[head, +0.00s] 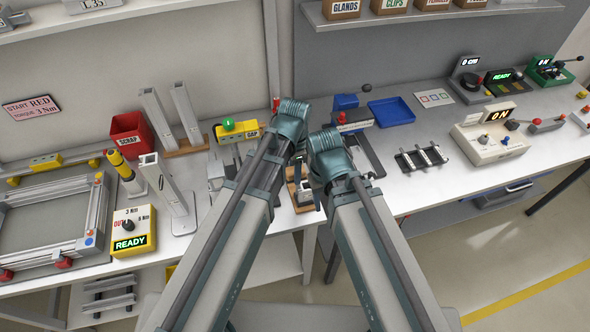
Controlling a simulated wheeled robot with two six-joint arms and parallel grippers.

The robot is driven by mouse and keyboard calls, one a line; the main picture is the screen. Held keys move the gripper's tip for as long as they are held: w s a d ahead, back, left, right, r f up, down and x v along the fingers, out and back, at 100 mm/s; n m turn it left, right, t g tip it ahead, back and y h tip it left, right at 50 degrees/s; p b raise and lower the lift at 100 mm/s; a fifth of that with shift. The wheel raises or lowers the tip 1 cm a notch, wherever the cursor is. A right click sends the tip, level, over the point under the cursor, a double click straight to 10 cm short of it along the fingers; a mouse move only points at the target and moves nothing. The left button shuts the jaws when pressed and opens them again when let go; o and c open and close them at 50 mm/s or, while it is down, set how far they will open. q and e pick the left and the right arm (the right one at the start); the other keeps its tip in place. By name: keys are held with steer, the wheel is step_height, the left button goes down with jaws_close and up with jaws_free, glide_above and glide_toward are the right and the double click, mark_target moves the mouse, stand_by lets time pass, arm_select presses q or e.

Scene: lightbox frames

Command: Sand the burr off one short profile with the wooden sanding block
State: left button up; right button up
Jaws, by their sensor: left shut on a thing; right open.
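My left gripper (292,112) is the higher one, over the middle of the bench. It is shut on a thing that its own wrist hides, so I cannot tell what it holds. My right gripper (322,158) is just right of and below it, open, with its fingers mostly hidden. A brown wooden piece (305,197) shows partly between the two arms near the bench's front edge; I cannot tell whether it is the sanding block. Several short silver profiles lie in a black rack (421,158) to the right. The burr cannot be made out.
Tall profiles (158,120) stand upright on the left near a red bin (130,132). A yellow box reading READY (132,232) stands at the front left. A blue tray (391,111) and a white ON box (490,135) are on the right. The bench around the rack is clear.

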arm_select(q)
step_height(320, 180, up, 3)
steer(key=p, duration=0.3)
stand_by(0.4)
